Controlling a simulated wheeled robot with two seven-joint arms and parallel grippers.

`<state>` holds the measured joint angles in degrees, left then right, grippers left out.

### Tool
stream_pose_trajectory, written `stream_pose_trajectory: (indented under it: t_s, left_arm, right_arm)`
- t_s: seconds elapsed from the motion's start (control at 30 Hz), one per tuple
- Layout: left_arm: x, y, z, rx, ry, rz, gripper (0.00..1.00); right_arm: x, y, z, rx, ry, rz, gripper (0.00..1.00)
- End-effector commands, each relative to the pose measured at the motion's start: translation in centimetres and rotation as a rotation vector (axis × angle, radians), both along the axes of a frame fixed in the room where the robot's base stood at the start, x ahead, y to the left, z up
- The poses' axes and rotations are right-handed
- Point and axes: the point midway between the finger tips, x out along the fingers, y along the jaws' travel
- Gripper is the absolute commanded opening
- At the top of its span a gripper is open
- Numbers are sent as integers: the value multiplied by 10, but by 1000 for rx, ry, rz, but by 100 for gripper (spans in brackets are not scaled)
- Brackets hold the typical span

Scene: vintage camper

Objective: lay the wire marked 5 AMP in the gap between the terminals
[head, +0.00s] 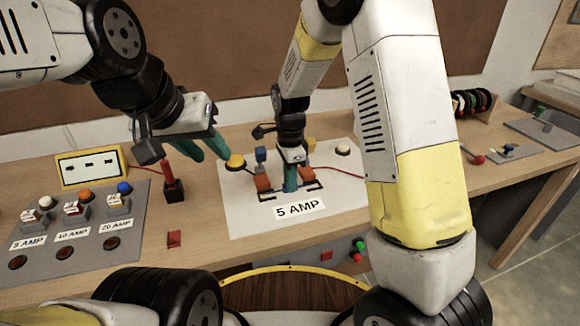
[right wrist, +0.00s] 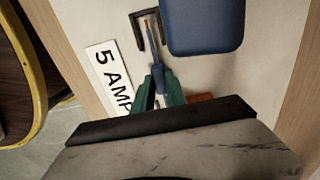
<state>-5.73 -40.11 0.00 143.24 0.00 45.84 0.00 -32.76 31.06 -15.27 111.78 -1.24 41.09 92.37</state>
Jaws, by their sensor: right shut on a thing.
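My right gripper (head: 290,186) is low over the white board, between two orange terminal blocks (head: 263,183). In the right wrist view its green fingers (right wrist: 157,90) are shut on a thin blue wire (right wrist: 156,66) with a copper-coloured end. The end points into a black bracket (right wrist: 139,35); whether the wire touches the board I cannot tell. A 5 AMP label (head: 299,209) lies in front of the terminals and shows beside the wire in the wrist view. The wire is hidden in the head view.
A grey rack (head: 130,205) at left carries 5, 10 and 20 AMP labels. A blue block (right wrist: 205,25) is close to the wire. A yellow button (head: 235,161) is on the board.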

Motion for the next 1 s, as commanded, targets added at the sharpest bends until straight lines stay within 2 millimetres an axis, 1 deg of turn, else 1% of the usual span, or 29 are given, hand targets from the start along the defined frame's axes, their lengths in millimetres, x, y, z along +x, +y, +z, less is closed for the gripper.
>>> stream_pose_trajectory:
  t_s: [0.33,0.37,0.4,0.47,0.5,0.73,0.83,0.93,1.0]
  left_arm:
    - [0,0,0,0,0,0,36]
    - [0,0,0,0,0,0,36]
    - [0,0,0,0,0,0,36]
    - [0,0,0,0,0,0,36]
    - [0,0,0,0,0,0,36]
    - [0,0,0,0,0,0,36]
    - [0,0,0,0,0,0,36]
    - [0,0,0,0,0,0,36]
    - [0,0,0,0,0,0,36]
  right_arm:
    - [0,0,-2,0,1,0,0]
    - [0,0,-2,0,1,0,20]
    - [0,0,-2,0,1,0,28]
    - [0,0,-2,0,1,0,40]
    - [0,0,-2,0,1,0,42]
    - [0,0,-2,0,1,0,42]
    - [0,0,1,0,-1,1,42]
    - [1,0,13,1,-2,1,42]
    - [0,0,25,1,-3,1,42]
